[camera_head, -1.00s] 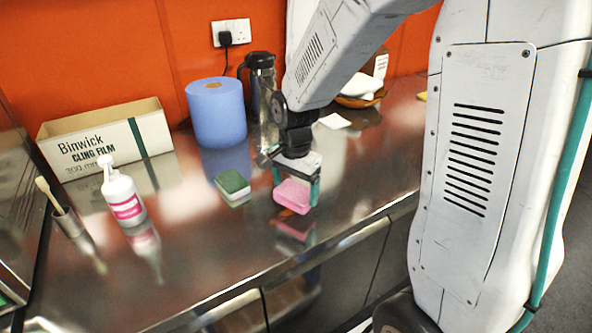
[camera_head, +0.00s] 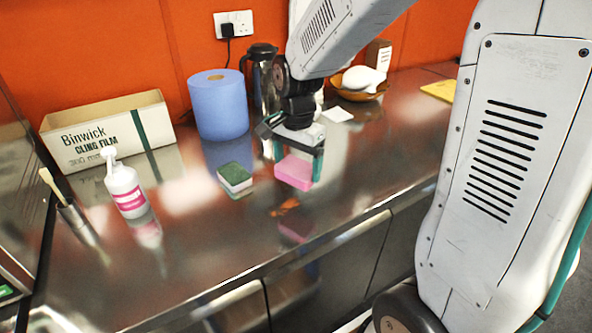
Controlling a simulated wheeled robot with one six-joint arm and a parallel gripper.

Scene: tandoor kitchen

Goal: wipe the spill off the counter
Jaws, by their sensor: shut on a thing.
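My gripper (camera_head: 298,158) points down over the steel counter (camera_head: 330,205), its teal fingers shut on a pink sponge (camera_head: 294,174). The sponge seems to be held a little above the counter, as its reflection shows apart from it. A small orange spill (camera_head: 285,207) lies on the counter just in front of the sponge, toward the front edge. A second sponge, green on top and white below (camera_head: 235,178), rests on the counter to the left of my gripper.
A blue paper roll (camera_head: 218,105), a dark-topped flask (camera_head: 262,75) and a cling film box (camera_head: 105,132) stand at the back. A white pump bottle (camera_head: 124,188) and a pot with a brush (camera_head: 72,218) are at left. A basket (camera_head: 360,93) and yellow cloth (camera_head: 439,90) are at right.

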